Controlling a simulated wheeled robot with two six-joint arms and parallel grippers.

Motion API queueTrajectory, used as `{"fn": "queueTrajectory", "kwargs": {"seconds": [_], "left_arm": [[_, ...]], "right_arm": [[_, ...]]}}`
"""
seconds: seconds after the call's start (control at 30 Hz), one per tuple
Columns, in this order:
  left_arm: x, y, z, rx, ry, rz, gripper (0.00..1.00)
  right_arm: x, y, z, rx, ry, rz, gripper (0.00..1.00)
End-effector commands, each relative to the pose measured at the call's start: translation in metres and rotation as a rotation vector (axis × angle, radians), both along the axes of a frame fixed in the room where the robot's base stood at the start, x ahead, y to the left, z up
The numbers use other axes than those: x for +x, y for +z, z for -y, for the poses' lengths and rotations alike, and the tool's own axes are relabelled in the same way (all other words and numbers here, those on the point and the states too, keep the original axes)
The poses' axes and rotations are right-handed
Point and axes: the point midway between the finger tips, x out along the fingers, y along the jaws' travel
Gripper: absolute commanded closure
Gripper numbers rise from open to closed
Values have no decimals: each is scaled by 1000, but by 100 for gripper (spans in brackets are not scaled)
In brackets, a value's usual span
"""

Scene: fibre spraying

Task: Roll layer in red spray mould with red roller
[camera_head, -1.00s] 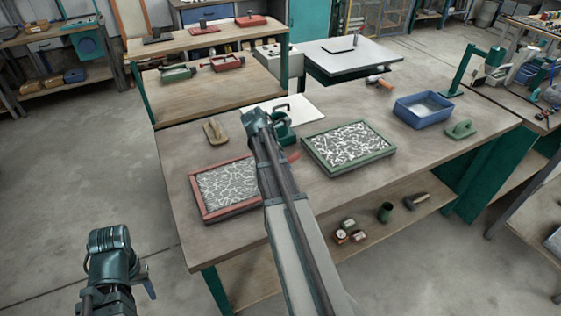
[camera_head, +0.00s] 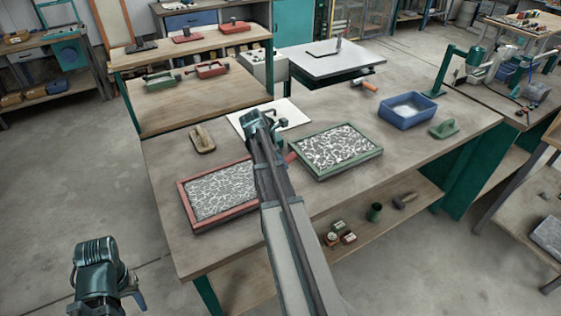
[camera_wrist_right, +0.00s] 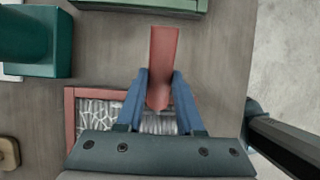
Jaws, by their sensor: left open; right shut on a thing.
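The red spray mould (camera_head: 182,205) lies on the near left of the table, filled with a white, webbed fibre layer (camera_head: 222,190). It also shows in the right wrist view (camera_wrist_right: 69,105), partly hidden behind my gripper. My right gripper (camera_wrist_right: 158,80) is shut on a red, bar-shaped part of the red roller (camera_wrist_right: 163,50), above the mould's edge. The rest of the roller is hidden. A bit of red shows beside my right arm in the head view (camera_head: 291,157). My left gripper (camera_head: 138,298) is open and empty at the lower left, off the table.
A green mould (camera_head: 378,154) with a similar layer lies right of my right arm. A wooden-handled tool (camera_head: 202,140), a blue tub (camera_head: 431,113), a green float (camera_head: 445,129) and an orange-handled tool (camera_head: 364,86) stand on the table. A white board (camera_head: 293,113) lies behind my arm.

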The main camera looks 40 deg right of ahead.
Motion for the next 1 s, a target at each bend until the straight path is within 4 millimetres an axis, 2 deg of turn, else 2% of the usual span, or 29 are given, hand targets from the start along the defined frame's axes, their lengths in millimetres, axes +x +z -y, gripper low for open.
{"fn": "queueTrajectory", "kwargs": {"seconds": [0.2,0.63,1.0], "left_arm": [[0,25,0,0,-1,0,50],[0,65,0,0,-2,0,50],[0,65,0,0,-2,0,50]], "right_arm": [[0,25,0,0,0,0,100],[0,65,0,0,0,0,100],[0,65,0,0,0,0,100]]}}
